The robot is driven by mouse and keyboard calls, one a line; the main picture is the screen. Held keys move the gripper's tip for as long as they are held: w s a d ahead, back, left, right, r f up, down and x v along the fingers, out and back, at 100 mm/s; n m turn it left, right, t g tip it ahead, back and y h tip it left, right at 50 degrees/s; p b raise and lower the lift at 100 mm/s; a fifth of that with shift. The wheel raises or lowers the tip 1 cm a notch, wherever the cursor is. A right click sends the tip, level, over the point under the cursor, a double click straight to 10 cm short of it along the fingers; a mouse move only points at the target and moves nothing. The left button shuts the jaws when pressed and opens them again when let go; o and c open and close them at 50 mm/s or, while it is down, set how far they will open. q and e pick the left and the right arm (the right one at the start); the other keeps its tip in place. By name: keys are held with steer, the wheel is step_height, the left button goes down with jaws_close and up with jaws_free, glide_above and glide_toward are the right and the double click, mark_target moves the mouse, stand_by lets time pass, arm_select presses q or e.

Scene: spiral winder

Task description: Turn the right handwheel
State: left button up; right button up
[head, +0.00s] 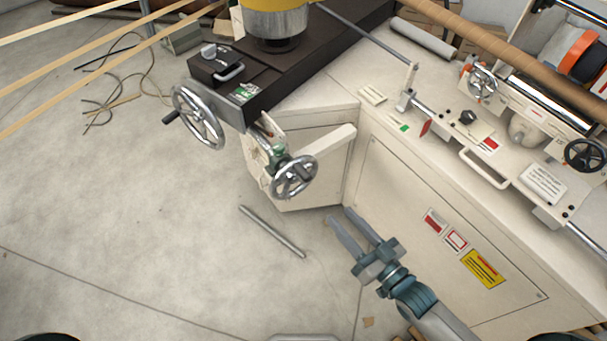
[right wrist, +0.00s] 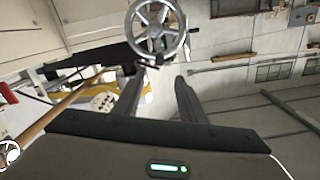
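The left one (head: 199,117) sits at the end of the dark bed and has a dark crank handle. The right one (head: 294,177) sits lower, on a green and cream mount in front of the cream cabinet. My right gripper (head: 342,213) is open and empty, below and to the right of this wheel and apart from it. In the right wrist view, a spoked wheel (right wrist: 158,28) shows beyond the open fingers (right wrist: 158,88); I cannot tell which wheel it is. My left gripper is not in view.
A cream cabinet (head: 400,205) with warning labels stands beside my right arm. Farther right are a small chrome handwheel (head: 482,84) and a black one (head: 585,155). A metal rod (head: 272,231) lies on the floor.

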mark_target(308, 181)
steer(key=p+x, duration=0.4)
steer(key=x, duration=1.1)
steer(key=shift+w+a, duration=0.1)
steer(key=shift+x, duration=0.9)
jaws_close()
